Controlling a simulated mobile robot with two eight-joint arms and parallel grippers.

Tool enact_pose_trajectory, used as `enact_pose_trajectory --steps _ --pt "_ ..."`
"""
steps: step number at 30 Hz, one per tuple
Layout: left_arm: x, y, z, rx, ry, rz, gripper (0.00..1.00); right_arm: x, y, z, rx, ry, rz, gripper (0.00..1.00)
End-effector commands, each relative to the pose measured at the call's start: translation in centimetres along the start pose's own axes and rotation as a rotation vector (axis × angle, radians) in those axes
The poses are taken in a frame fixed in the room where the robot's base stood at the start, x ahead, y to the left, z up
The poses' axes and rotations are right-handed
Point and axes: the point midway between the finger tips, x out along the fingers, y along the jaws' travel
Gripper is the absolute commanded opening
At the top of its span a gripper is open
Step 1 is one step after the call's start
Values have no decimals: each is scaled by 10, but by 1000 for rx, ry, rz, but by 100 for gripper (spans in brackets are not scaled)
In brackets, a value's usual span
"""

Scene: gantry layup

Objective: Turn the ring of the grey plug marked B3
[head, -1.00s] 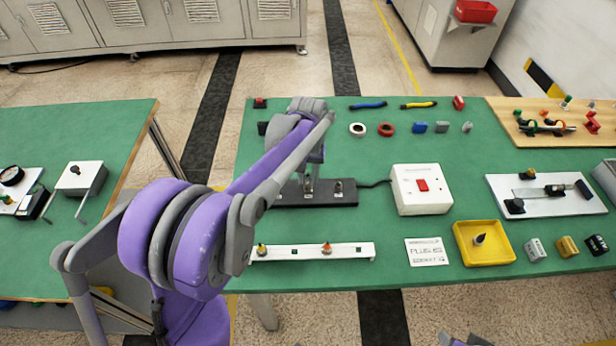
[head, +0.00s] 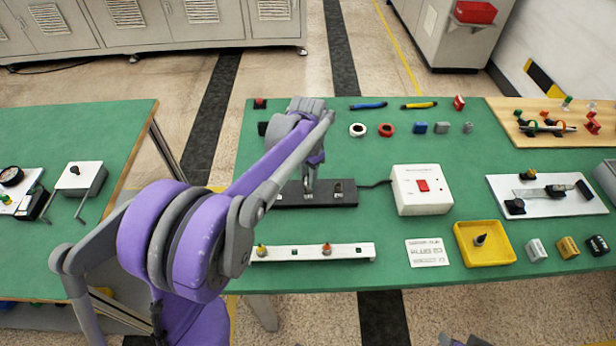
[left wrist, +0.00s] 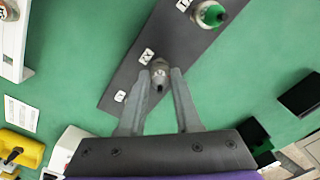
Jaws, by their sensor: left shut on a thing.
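My left gripper (head: 308,188) reaches down over the long dark strip (head: 288,198) at the middle of the green table. In the left wrist view its two fingers (left wrist: 160,76) stand on either side of a grey plug (left wrist: 160,66) and are shut on it. The plug stands upright in the dark strip, beside a small white label whose text I cannot read surely. A green-ringed plug (left wrist: 209,14) sits farther along the strip. In the head view another metal fitting (head: 338,188) shows right of the gripper.
A white box with a red switch (head: 422,189) stands right of the strip, joined by a cable. A white rail (head: 345,252) lies in front. A yellow tray (head: 484,225) is at front right.

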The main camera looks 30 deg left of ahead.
Motion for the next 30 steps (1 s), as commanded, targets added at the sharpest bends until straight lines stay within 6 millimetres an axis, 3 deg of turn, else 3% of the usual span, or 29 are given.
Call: enact_pose_trajectory --steps 16,17,22,30 --pt "0 0 0 27 0 0 0 0 0 0 0 0 0 50" --pt "0 0 0 27 0 0 34 0 0 0 0 0 0 50" --pt "0 0 0 27 0 0 64 0 0 0 0 0 0 50" --pt "0 0 0 27 0 0 64 0 0 0 0 0 0 50"
